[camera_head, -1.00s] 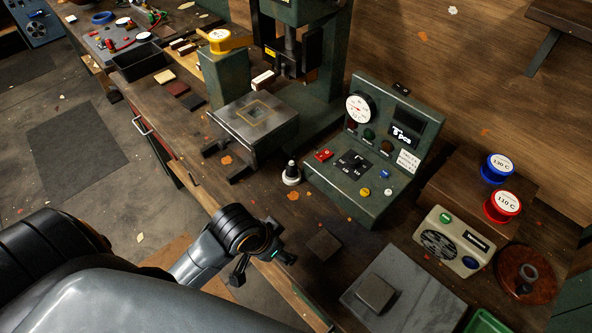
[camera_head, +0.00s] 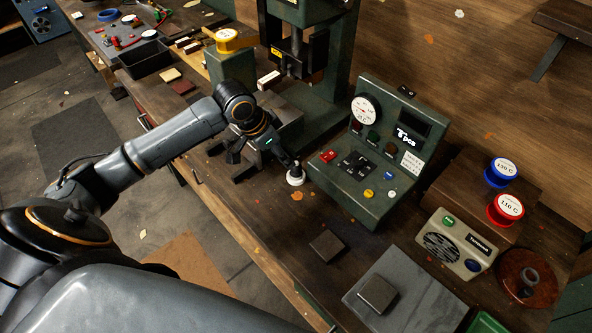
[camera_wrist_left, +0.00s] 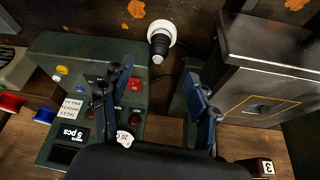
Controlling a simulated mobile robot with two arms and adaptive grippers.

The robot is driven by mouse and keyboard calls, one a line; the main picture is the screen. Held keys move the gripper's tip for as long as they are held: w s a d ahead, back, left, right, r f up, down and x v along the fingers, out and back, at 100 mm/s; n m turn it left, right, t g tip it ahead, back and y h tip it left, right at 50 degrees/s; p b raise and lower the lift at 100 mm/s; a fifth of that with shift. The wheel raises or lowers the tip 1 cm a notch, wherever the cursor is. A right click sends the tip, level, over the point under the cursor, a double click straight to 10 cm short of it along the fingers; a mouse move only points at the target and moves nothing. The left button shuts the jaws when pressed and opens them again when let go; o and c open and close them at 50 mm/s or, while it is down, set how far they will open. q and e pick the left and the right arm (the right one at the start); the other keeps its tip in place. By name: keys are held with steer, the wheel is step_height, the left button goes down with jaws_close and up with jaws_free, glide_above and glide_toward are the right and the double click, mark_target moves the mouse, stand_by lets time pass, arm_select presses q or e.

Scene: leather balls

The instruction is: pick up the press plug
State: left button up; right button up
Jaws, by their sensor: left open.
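The press plug (camera_head: 295,176), a white round base with a black handle, stands on the workbench between the press and the green control panel. It also shows in the left wrist view (camera_wrist_left: 161,38), near the top and beyond my fingers. My left gripper (camera_head: 264,158) is open and empty, just left of the plug in the head view and in front of the press bed. In the left wrist view my left gripper's fingers (camera_wrist_left: 156,92) are spread wide, and the plug is not between them. My right gripper is not in view.
The green control panel (camera_head: 357,190) with gauge and buttons stands right of the plug. The metal press bed (camera_wrist_left: 262,100) is close on the other side. A dark square block (camera_head: 327,246) and a grey plate (camera_head: 420,300) lie nearer. Bare bench lies before the plug.

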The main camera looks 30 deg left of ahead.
mark_target(296, 168)
arm_select(q)
steer(key=x, duration=0.5)
steer(key=shift+w+p, duration=0.1)
steer(key=shift+p, duration=0.2)
steer(key=p+x, duration=0.1)
steer(key=x, duration=0.4)
steer(key=shift+d+r+p, duration=0.1)
steer(key=shift+d+p, duration=0.05)
steer(key=shift+p, duration=0.25)
steer(key=shift+w+f, duration=0.15)
steer(key=shift+f, duration=0.2)
steer(key=shift+c, duration=0.5)
steer(key=shift+r, duration=0.1)
steer(key=c, duration=1.1)
